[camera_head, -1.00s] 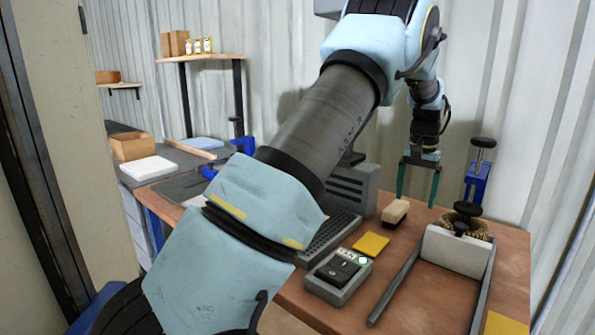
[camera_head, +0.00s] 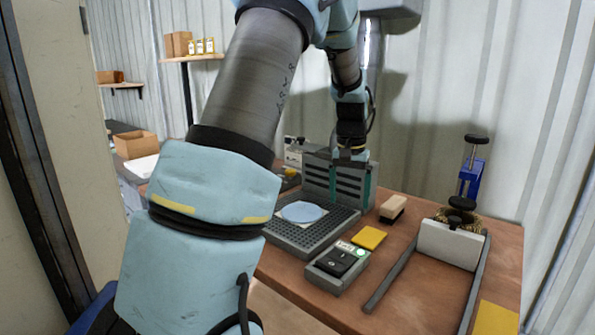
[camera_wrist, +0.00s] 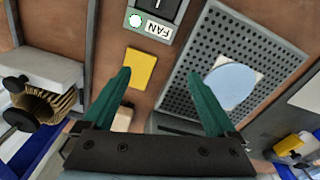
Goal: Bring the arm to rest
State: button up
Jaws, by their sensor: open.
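My gripper (camera_head: 351,186) hangs over the bench, fingers down, in front of the grey slotted housing. In the wrist view its two green fingers (camera_wrist: 160,76) are spread wide with nothing between them. Below lie the perforated grey plate (camera_head: 308,230) and the fan switch box (camera_head: 337,267) with a lit green lamp. A light blue disc (camera_head: 303,211) on a pale square sheet lies on the perforated plate; both also show in the wrist view (camera_wrist: 233,80). The gripper touches none of these that I can see.
A yellow pad (camera_head: 369,237) and a wooden-topped brush (camera_head: 392,207) lie right of the plate. Farther right are a white block (camera_head: 450,245) between grey rails and a blue clamp (camera_head: 471,176). The slotted housing (camera_head: 322,180) stands close behind the gripper. A cardboard box (camera_head: 135,145) is at left.

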jog(key=s+a+f+n, duration=0.1)
jog(key=s+a+n, duration=0.1)
jog(key=s+a, duration=0.6)
jog(key=s+a+f+n+t, duration=0.1)
jog(key=s+a, duration=0.8)
jog(key=a, duration=0.2)
jog(key=shift+a+f+n, duration=0.3)
jog(key=shift+a+n, duration=0.1)
jog(key=shift+s, duration=0.1)
